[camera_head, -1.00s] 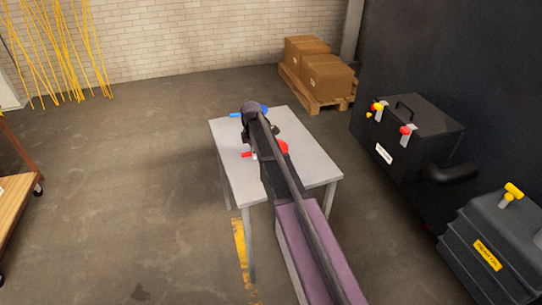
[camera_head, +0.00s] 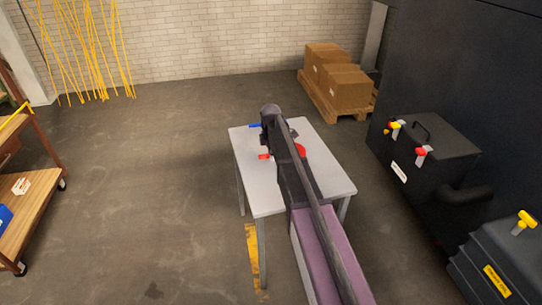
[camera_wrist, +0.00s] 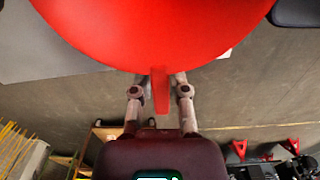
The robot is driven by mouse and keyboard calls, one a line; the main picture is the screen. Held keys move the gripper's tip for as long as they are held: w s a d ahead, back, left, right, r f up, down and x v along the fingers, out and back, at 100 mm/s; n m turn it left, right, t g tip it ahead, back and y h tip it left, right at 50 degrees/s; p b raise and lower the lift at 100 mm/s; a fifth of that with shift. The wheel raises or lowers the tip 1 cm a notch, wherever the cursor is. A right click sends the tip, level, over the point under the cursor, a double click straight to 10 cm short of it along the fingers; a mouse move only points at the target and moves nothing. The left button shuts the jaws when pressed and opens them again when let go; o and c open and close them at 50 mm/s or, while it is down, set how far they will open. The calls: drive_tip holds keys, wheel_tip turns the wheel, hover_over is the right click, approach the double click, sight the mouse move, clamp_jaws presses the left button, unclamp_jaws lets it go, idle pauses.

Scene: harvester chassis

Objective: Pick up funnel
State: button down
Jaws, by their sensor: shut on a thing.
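The red funnel (camera_wrist: 150,35) fills the top of the wrist view, with its wide round body towards the camera. My gripper (camera_wrist: 160,88) is shut on the funnel's narrow red tab, one finger on each side. In the head view a red patch, likely the funnel (camera_head: 300,150), shows just right of my arm at the grey table (camera_head: 327,179). My arm hides most of my gripper there, so I cannot tell whether the funnel is clear of the tabletop.
A small red item (camera_head: 264,157) and a blue one (camera_head: 255,126) show left of my arm at the table. Black machine boxes (camera_head: 425,150) stand at the right, a wooden shelf cart (camera_head: 35,200) at the left, and cartons (camera_head: 345,87) at the back. The floor left of the table is open.

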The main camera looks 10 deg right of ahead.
drive_tip(key=shift+r+p, duration=2)
drive_tip(key=shift+r, duration=0.45)
